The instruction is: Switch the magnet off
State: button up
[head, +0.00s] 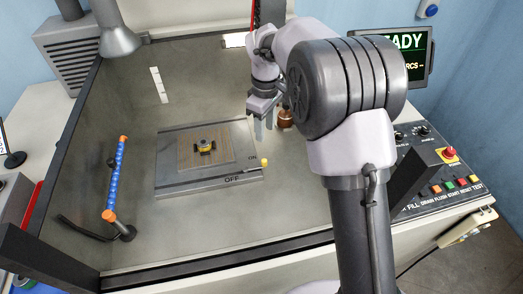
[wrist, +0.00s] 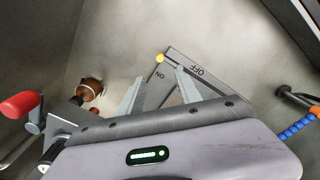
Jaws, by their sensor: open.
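The magnet is a flat grey block (head: 170,178) on the bench floor, with an orange-lined top plate (head: 186,149). ON and OFF are marked at its right front corner. A thin lever with a yellow knob (head: 265,161) sticks out past the block's right edge, close to the ON mark; the knob also shows in the wrist view (wrist: 160,58). My gripper (head: 264,124) is open and empty, above and behind the knob in the head view. In the wrist view its two fingers (wrist: 158,82) point toward the block, with the knob just beyond the gap between them.
A small black and yellow part (head: 205,146) sits on the top plate. A blue segmented hose with orange ends (head: 117,178) stands left. A control panel (head: 437,184) is at right. The floor before the block is clear.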

aim_at(264, 160)
notch_tip(264, 160, down, 15)
jog(key=b, duration=0.4)
jog(key=shift+w+r+b, duration=0.1)
jog(key=shift+r+b, duration=0.05)
jog(key=shift+b, duration=0.2)
grip_shut()
dwell(0.7)
